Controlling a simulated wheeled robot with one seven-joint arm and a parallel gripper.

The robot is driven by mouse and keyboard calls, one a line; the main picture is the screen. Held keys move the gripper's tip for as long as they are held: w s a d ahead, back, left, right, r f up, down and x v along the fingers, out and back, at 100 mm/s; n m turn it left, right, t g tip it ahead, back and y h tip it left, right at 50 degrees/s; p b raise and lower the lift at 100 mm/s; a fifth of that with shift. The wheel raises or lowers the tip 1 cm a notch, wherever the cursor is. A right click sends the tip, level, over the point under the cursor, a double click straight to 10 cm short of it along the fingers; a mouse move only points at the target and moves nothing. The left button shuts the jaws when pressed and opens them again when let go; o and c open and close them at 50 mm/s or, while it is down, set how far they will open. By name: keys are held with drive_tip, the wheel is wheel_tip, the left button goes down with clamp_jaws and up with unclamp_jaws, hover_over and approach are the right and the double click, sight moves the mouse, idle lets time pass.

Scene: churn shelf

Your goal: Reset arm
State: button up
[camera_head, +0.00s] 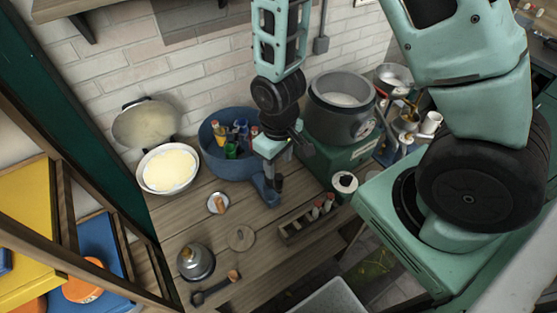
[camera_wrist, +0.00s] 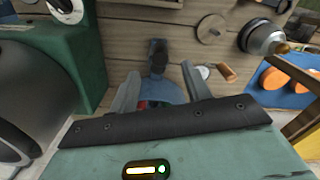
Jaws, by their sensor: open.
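My gripper (camera_head: 272,165) hangs over the wooden table in the head view, fingers pointing down. It is just right of a round blue pan (camera_head: 206,165), close to its blue handle (camera_head: 266,194). In the wrist view my gripper (camera_wrist: 160,74) has its two fingers spread apart. The handle (camera_wrist: 157,57) shows in the gap between them; I cannot tell whether they touch it. Nothing is seen clamped. Several small bottles (camera_head: 231,150) stand inside the pan.
A large grey pot (camera_head: 340,105) sits on a green unit right of my gripper. A white-filled pan (camera_head: 168,168) lies left. A wooden rack (camera_head: 305,222), a round board (camera_head: 240,238) and a metal bell-shaped pot (camera_head: 196,262) are on the table. A brick wall stands behind.

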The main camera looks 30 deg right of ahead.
idle(0.5)
drive_tip(key=shift+a+b, duration=0.25)
drive_tip(key=shift+b, duration=0.2)
drive_tip(key=s+a+r+n+b, duration=0.3)
drive_tip(key=s+a+b, duration=0.6)
drive_tip(key=s+b, duration=0.3)
drive_tip(key=n+b, duration=0.1)
drive_tip(key=b, duration=0.2)
drive_tip(key=shift+s+r+y, duration=0.2)
drive_tip(key=shift+r+y, duration=0.1)
drive_tip(key=shift+r, duration=0.05)
